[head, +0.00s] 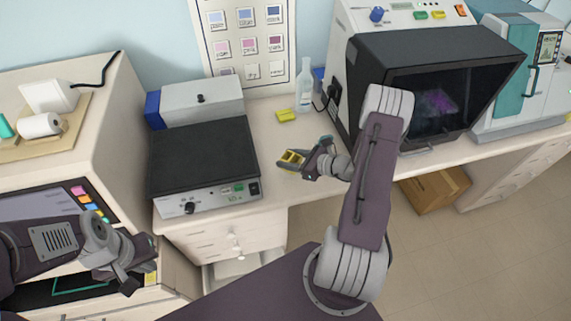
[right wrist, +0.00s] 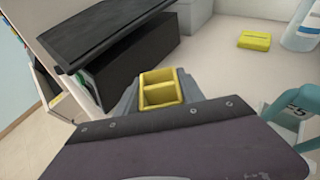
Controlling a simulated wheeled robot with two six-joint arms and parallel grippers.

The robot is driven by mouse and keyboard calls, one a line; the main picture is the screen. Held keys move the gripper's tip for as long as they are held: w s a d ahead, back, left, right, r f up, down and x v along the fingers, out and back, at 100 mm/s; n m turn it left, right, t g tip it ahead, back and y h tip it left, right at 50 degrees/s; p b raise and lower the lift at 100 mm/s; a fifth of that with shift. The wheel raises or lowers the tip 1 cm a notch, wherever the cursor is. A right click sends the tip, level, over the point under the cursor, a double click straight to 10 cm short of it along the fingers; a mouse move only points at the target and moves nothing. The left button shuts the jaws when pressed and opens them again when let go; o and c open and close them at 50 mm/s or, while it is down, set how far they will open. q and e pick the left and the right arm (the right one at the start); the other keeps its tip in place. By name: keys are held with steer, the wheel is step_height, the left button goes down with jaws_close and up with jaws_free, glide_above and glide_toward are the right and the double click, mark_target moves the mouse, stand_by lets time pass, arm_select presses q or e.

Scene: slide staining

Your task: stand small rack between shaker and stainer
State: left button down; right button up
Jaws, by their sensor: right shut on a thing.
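The small yellow rack (head: 292,157) is held in my right gripper (head: 305,163), over the counter just right of the shaker (head: 205,155). In the right wrist view the rack (right wrist: 161,90) shows its open compartments, with the gripper's fingers on either side of it. Whether its base touches the counter is unclear. The shaker has a black flat top and a front panel with a knob. The stainer (head: 440,75), taken to be the machine with the dark hood, stands to the right. My left gripper (head: 137,280) is at the lower left, away from these things; its jaw opening is unclear.
A flat yellow item (head: 286,115) lies on the counter behind the rack, and it shows in the right wrist view (right wrist: 254,41). A clear bottle (head: 304,88) stands near the wall. Bare counter (head: 270,135) lies between the shaker and the hooded machine.

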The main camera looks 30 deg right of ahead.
steer(key=shift+w+a+f, duration=0.2)
steer(key=shift+w+f, duration=0.1)
steer(key=shift+w, duration=0.15)
steer(key=shift+s+d+f, duration=0.1)
steer(key=shift+s+d, duration=0.1)
steer(key=shift+s, duration=0.15)
step_height(320, 180, down, 4)
steer(key=shift+w+a+r+p, duration=0.1)
steer(key=shift+w+r+p, duration=0.05)
steer(key=shift+p, duration=0.2)
steer(key=shift+w, duration=0.1)
steer(key=shift+s+f, duration=0.2)
steer(key=o, duration=1.4)
arm_select(q)
steer(key=shift+s+d+r, duration=0.2)
steer(key=shift+s+r, duration=0.15)
steer(key=shift+r, duration=0.05)
arm_select(e)
steer(key=shift+w, duration=0.1)
